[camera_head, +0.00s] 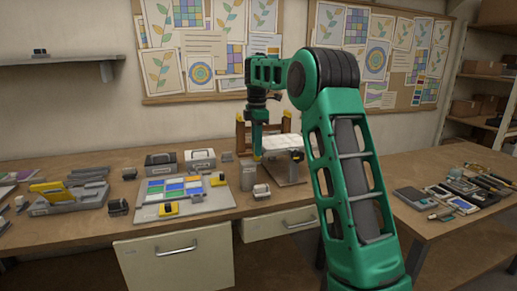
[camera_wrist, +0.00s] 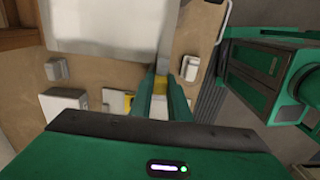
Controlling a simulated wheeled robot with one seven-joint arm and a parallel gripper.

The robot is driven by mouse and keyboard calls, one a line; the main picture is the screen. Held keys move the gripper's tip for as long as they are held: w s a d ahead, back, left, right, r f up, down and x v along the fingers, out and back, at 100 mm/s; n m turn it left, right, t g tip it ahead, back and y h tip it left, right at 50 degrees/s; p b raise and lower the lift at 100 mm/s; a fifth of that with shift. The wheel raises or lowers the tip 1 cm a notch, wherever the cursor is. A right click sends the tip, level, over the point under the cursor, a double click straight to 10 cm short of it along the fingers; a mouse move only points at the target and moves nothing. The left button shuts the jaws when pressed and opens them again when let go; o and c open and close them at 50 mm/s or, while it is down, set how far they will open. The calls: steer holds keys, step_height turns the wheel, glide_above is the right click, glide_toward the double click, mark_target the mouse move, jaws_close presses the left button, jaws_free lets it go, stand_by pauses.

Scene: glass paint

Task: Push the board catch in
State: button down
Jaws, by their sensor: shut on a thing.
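My gripper (camera_head: 257,156) points down at the front left of a wooden stand (camera_head: 240,131) that has a pale panel (camera_head: 281,142). A pale board (camera_wrist: 110,22) lies just beyond the fingertips. A dark piece with a yellow top (camera_head: 296,155) stands right of the gripper. I cannot tell which part is the board catch, or whether the yellow piece belongs to it.
A grey tray (camera_head: 150,215) with coloured tiles lies left of the gripper. A grey block (camera_head: 247,174) and a small white item (camera_head: 261,191) stand close by. Cases (camera_head: 200,158) are behind the tray. The side table (camera_head: 455,215) at right holds several tools.

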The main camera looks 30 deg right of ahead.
steer(key=shift+w+d+r, duration=0.15)
steer(key=shift+d, duration=0.15)
steer(key=c, duration=1.7)
jaws_free()
steer(key=shift+d, duration=0.1)
step_height(320, 180, up, 10)
steer(key=shift+f, duration=0.1)
steer(key=shift+r, duration=0.4)
